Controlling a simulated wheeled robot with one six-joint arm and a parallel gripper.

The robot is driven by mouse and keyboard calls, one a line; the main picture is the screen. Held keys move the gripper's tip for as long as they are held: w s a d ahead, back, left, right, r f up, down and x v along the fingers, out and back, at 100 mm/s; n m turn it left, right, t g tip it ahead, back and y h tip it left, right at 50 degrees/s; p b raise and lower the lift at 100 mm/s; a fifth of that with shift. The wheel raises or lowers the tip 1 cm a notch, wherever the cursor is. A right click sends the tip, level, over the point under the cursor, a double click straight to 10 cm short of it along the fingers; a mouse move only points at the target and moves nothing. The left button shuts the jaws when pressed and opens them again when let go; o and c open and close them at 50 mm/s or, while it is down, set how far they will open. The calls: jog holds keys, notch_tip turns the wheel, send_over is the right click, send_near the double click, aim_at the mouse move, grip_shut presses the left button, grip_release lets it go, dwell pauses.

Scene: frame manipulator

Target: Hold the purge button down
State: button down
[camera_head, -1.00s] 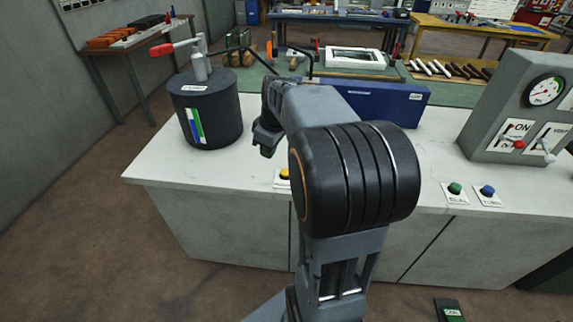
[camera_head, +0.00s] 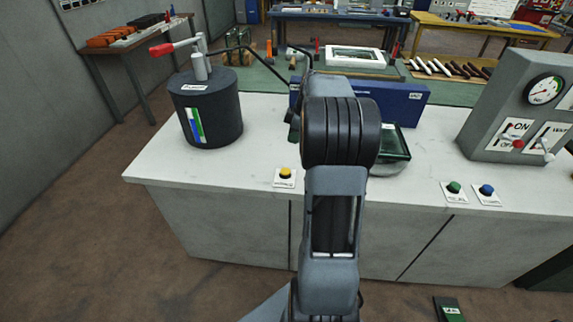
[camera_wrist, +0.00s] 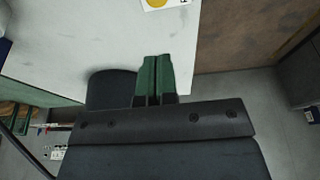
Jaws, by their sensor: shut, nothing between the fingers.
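Three push buttons sit on white label plates along the bench's front edge: a yellow button (camera_head: 285,173) left of my arm, a green button (camera_head: 454,187) and a blue button (camera_head: 488,190) at right. Their labels are too small to read, so I cannot tell which is purge. My gripper (camera_head: 293,132) is mostly hidden behind my arm in the head view, up and behind the yellow button. In the wrist view its green fingers (camera_wrist: 153,80) are shut and empty, apart from the yellow button (camera_wrist: 157,2) at the top edge.
A black tank (camera_head: 207,115) with a red-handled lever stands at the bench's left. A blue box (camera_head: 400,103) and a dark green tray (camera_head: 397,144) lie behind my arm. A grey gauge panel (camera_head: 512,110) stands at right. The bench top (camera_head: 240,160) around the yellow button is clear.

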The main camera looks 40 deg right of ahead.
jog(key=p, duration=0.1)
send_near(284, 170)
jog(key=x, duration=0.5)
jog(key=shift+w+a, duration=0.1)
jog(key=shift+a, duration=0.15)
jog(key=shift+f, duration=0.85)
